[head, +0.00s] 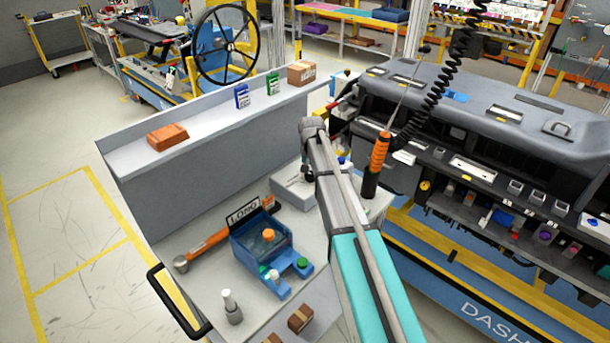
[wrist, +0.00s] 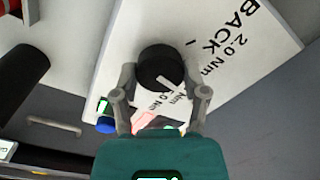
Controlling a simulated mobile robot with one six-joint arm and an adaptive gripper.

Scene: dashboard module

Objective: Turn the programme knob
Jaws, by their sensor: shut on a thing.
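The programme knob (wrist: 158,66) is a round black dial with a white pointer line, seen in the wrist view on a white panel (wrist: 225,45) with printed "BACK" and Nm markings. My gripper (wrist: 164,84) is shut on the knob, one grey finger on each side of it. The pointer points down and to the right in that view, towards an Nm marking partly covered by the knob and fingers. In the head view a light grey box (head: 288,191) stands on the bench beside my arm.
An orange-handled black tool (head: 379,155) hangs on a coiled cord right of my arm. A blue tray (head: 262,242), an orange torque tool (head: 207,243) and a bottle (head: 231,309) are on the bench. The dark dashboard module (head: 500,110) stands at right.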

